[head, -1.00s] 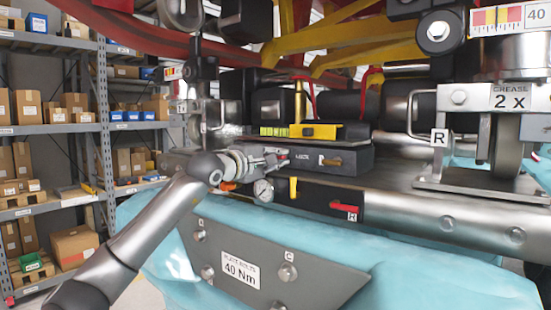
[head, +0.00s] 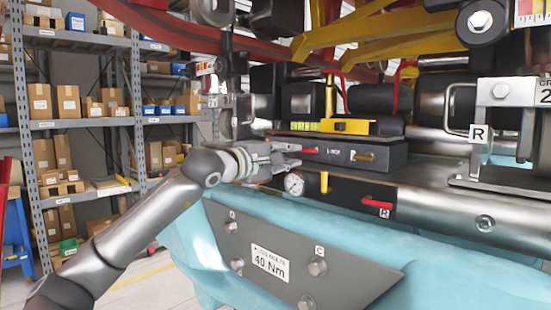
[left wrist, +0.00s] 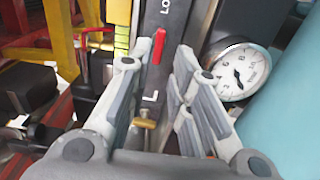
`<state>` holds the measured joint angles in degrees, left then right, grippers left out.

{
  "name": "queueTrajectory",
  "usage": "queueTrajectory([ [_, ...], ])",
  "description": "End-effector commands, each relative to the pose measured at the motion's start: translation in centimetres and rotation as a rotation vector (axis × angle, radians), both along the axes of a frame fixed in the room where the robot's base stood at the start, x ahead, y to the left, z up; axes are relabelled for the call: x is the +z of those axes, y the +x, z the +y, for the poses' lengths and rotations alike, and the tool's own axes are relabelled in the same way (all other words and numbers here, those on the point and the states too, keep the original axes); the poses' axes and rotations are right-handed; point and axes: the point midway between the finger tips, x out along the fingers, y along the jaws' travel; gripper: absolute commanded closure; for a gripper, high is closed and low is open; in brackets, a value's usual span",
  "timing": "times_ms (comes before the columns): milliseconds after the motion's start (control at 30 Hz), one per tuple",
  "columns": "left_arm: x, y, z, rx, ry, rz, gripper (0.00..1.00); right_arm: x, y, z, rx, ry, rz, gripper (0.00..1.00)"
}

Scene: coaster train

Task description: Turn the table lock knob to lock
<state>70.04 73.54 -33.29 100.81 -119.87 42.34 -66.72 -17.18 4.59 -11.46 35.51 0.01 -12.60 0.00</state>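A dark lock box (head: 338,163) with a "LOCK" label sits on the metal beam. A red lever (head: 310,150) is on its face near the left end, beside the label. In the left wrist view the red lever (left wrist: 157,47) lies just beyond and between the fingertips. A brass knob (left wrist: 145,123) by the letter "L" shows nearer, between the fingers. My right gripper is out of view.
A pressure gauge (head: 294,184) sits just below my left gripper and close to one finger in the wrist view (left wrist: 238,72). Below the box are a yellow lever (head: 324,182) and another red lever (head: 377,204). A yellow block (head: 352,126) lies above the box.

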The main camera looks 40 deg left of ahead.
Motion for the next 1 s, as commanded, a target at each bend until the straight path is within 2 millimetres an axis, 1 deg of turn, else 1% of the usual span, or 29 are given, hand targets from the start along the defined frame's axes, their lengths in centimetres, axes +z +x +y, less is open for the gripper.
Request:
queueTrajectory([
  [33, -0.1, -0.9, 0.1, 0.001, 0.003, 0.003, 0.80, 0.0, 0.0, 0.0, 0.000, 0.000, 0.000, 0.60],
  [100, -0.1, -1.8, 0.1, 0.001, 0.004, 0.003, 0.80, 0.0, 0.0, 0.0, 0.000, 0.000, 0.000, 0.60],
  [200, -0.1, -2.9, 0.2, 0.000, 0.001, 0.001, 0.80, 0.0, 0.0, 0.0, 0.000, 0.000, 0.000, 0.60],
  [333, -0.1, -3.8, 0.3, 0.000, 0.002, 0.002, 0.80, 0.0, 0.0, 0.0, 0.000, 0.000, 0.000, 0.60],
  [500, -0.1, -4.2, 0.2, -0.002, 0.000, 0.001, 0.80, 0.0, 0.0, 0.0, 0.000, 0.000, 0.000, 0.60],
  [1000, 0.0, -4.2, 0.2, -0.002, 0.000, 0.001, 0.80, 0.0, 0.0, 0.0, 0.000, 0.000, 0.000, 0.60],
])
